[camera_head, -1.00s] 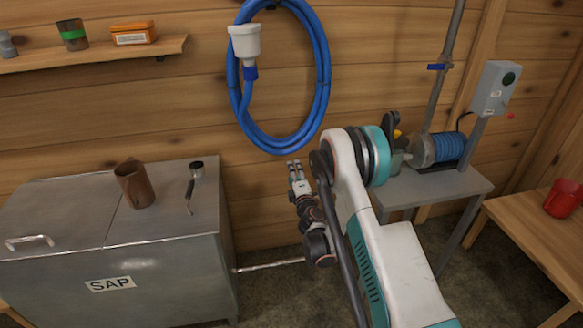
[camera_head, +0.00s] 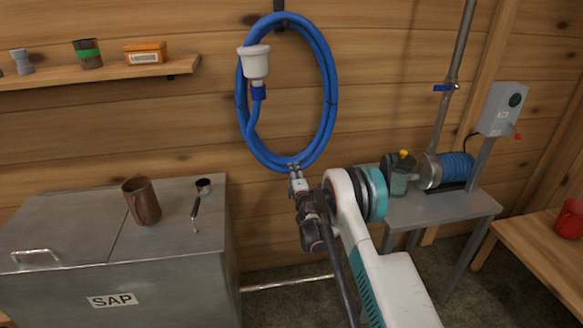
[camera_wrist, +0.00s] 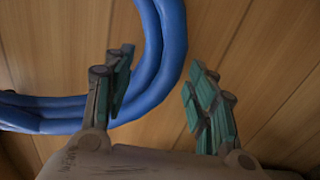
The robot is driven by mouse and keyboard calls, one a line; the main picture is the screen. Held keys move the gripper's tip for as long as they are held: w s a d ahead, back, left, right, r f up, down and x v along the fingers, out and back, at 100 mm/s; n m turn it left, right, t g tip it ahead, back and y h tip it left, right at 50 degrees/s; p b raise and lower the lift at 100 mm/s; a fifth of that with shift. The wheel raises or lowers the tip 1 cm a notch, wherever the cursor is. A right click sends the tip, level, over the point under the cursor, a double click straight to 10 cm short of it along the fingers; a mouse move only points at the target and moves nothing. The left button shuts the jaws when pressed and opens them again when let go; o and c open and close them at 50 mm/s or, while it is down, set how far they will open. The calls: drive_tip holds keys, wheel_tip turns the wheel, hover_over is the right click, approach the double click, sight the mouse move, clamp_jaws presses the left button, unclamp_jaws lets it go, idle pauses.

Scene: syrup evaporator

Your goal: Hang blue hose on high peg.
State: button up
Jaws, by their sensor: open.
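The blue hose (camera_head: 328,95) hangs as a coiled loop on the wooden wall, with a white cup-like end piece (camera_head: 255,62) on its left side. The top of the coil rests at a dark peg (camera_head: 279,8) near the upper picture edge. My gripper (camera_head: 295,170) is at the bottom of the coil, with its fingers pointing up. In the wrist view my gripper (camera_wrist: 160,95) is open, and the blue hose (camera_wrist: 165,50) runs between and past the fingers, nearer the left finger. I cannot tell whether a finger touches it.
A metal SAP tank (camera_head: 60,240) stands at left with a brown mug (camera_head: 142,200) and a ladle (camera_head: 195,208) on top. A shelf (camera_head: 100,74) holds small containers. A pump (camera_head: 432,172) sits on a grey stand (camera_head: 445,205) at right. A red mug (camera_head: 569,220) is on a wooden bench.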

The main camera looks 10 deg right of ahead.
sight(291, 158)
drive_tip(key=shift+w, duration=3.2)
drive_tip(key=shift+s+r, duration=0.15)
drive_tip(key=shift+r, duration=0.05)
clamp_jaws()
drive_tip(key=shift+s+f, duration=0.1)
drive_tip(key=shift+d+r, duration=0.1)
drive_tip(key=shift+r, duration=0.15)
drive_tip(key=shift+w+r, duration=0.25)
drive_tip(key=shift+r+p, duration=0.5)
drive_tip(key=shift+r, duration=0.95)
